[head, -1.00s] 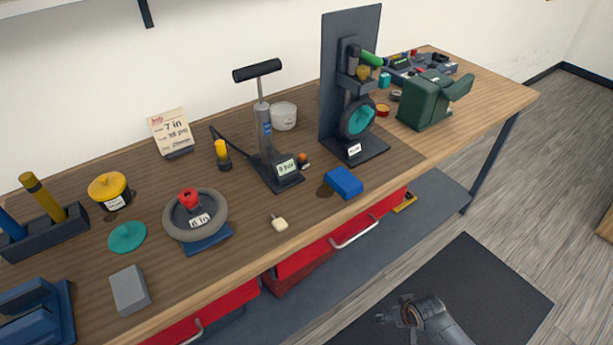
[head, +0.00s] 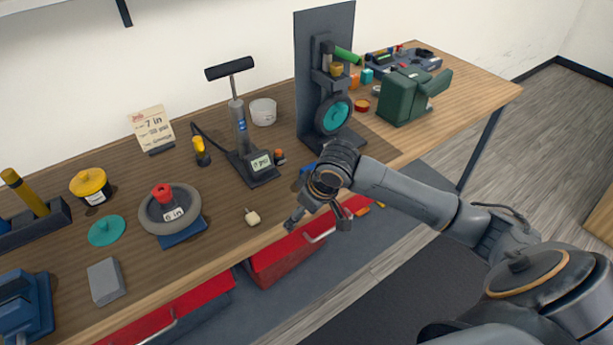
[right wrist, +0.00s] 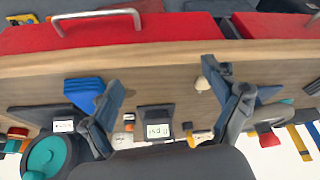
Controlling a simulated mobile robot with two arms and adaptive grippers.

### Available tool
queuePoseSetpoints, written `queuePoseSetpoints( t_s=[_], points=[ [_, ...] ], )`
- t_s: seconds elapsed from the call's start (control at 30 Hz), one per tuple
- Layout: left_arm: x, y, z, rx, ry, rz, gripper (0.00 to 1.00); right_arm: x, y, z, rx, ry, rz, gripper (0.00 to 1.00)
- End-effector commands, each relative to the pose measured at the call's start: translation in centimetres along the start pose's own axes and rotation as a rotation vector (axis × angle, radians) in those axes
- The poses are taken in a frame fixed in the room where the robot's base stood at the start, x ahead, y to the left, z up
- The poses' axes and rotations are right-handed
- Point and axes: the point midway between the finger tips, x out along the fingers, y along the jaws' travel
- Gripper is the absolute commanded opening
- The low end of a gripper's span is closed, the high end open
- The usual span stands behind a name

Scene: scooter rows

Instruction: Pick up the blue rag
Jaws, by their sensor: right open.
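The folded blue rag (head: 307,169) lies on the workbench near its front edge, mostly hidden behind my right gripper (head: 320,216) in the head view. The right wrist view shows it as a layered blue stack (right wrist: 86,92), to the left of the left finger. My right gripper, also in the right wrist view (right wrist: 163,76), is open and empty, above the bench's front edge. My left gripper is not in view.
The pump (head: 242,125) with its display base and the wheel stand (head: 325,75) stand behind the rag. A small cream knob (head: 252,217) lies to its left. A tyre (head: 169,208) sits farther left. Red drawers (head: 280,258) are below the bench top (head: 215,235).

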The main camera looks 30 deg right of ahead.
Motion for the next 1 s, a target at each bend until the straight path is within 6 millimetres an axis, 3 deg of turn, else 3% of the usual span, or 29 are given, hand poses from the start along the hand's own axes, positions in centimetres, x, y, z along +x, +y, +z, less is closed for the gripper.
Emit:
queuePoseSetpoints(
  t_s=[0.27, 0.5, 0.63, 0.77, 1.0],
  points=[
    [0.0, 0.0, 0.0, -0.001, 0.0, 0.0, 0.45, -3.0, 5.7, -2.3, 0.087, -0.006, 0.048, 0.88],
    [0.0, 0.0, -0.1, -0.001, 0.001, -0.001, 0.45, -7.0, 11.2, -4.0, 0.209, 0.004, 0.084, 0.88],
    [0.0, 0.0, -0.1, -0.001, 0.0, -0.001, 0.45, -8.5, 13.1, -4.4, 0.261, 0.01, 0.092, 0.88],
    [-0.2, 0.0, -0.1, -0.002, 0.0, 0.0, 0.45, -7.6, 13.4, -4.5, 0.274, 0.01, 0.089, 0.88],
    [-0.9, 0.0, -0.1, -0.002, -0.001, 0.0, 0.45, -2.9, 13.8, -4.4, 0.273, 0.008, 0.089, 0.88]
  ],
)
